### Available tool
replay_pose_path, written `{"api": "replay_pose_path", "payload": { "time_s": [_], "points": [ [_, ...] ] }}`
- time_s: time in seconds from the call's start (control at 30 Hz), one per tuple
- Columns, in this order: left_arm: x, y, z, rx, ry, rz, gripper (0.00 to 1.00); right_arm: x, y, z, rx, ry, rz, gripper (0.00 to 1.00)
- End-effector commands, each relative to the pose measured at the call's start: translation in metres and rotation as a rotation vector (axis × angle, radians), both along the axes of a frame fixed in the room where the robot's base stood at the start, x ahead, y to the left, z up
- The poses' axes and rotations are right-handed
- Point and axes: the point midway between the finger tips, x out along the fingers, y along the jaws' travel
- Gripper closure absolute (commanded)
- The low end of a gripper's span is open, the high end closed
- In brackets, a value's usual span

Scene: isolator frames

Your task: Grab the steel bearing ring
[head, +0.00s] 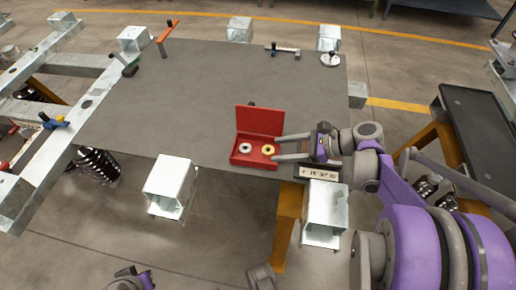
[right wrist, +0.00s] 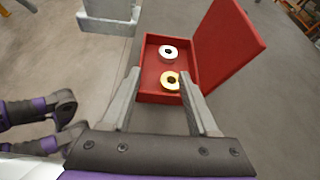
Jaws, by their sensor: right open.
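The steel bearing ring (head: 245,148) is silver-white with a dark hole. It lies in the left part of an open red box (head: 247,163), and it shows in the right wrist view (right wrist: 162,54) at the far end of the box. A gold-coloured ring (head: 268,152) lies beside it, nearer my right gripper. My right gripper (head: 277,148) is open and empty at the right side of the box. In the right wrist view its fingertips (right wrist: 160,73) frame the box's near end, around the gold ring's position. My left gripper's fingers are not visible.
The box's red lid (head: 260,120) stands raised at the back. The box is near the front edge of a large grey plate (head: 200,85), mostly bare. A small marked block (head: 317,171) lies below my right gripper. Clamps (head: 167,31) stand along the plate's far and left sides.

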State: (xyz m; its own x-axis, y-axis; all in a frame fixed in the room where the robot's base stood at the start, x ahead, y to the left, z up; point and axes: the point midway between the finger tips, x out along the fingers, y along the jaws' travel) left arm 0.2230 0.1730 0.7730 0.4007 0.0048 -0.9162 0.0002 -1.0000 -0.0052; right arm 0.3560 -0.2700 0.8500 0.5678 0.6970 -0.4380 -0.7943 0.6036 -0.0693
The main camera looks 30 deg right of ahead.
Motion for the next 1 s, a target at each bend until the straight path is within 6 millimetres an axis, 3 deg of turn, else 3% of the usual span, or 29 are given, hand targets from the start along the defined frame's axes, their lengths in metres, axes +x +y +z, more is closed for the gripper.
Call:
{"api": "replay_pose_path", "payload": {
  "time_s": [0.07,0.17,0.4,1.0],
  "points": [
    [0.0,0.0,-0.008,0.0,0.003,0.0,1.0,0.003,-0.01,-0.003,0.06,0.01,-0.032,0.4],
    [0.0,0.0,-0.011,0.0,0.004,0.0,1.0,0.008,-0.009,-0.004,0.096,0.015,-0.045,0.4],
    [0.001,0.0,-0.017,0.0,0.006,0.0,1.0,0.031,0.018,-0.017,0.1,0.016,-0.046,0.4],
    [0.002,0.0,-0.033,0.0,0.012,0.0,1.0,0.067,0.061,-0.044,0.097,0.016,-0.048,0.4]
  ]
}}
